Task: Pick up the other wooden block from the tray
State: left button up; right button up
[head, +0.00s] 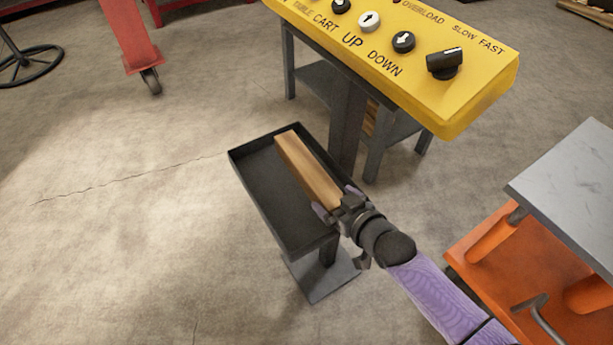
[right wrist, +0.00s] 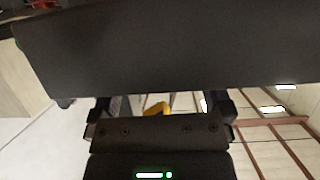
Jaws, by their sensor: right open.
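One long wooden block (head: 305,168) lies lengthwise in the dark tray (head: 262,205), along its right side. My right gripper (head: 338,202) is open at the block's near end, with a finger to each side of that end in the head view. Whether the fingers touch the block cannot be told. In the right wrist view a broad dark surface (right wrist: 170,48), perhaps part of the tray, fills the upper part in front of the fingers (right wrist: 165,107). My left gripper is out of view.
A yellow control panel (head: 480,85) with knobs stands behind the tray, above a grey stand (head: 348,120). An orange cart (head: 490,235) with a grey top (head: 575,185) is to the right, close to my right arm. The floor left of the tray is clear.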

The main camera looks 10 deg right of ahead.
aim_at(320, 188)
jog(key=shift+w+a+f+b, duration=0.25)
jog(key=shift+w+f+b, duration=0.15)
jog(key=shift+w+f, duration=0.4)
jog(key=shift+w+a, duration=0.15)
jog(key=shift+w, duration=0.25)
jog(key=shift+r, duration=0.25)
jog(key=shift+c, duration=0.4)
jog(key=c, duration=0.5)
grip_shut()
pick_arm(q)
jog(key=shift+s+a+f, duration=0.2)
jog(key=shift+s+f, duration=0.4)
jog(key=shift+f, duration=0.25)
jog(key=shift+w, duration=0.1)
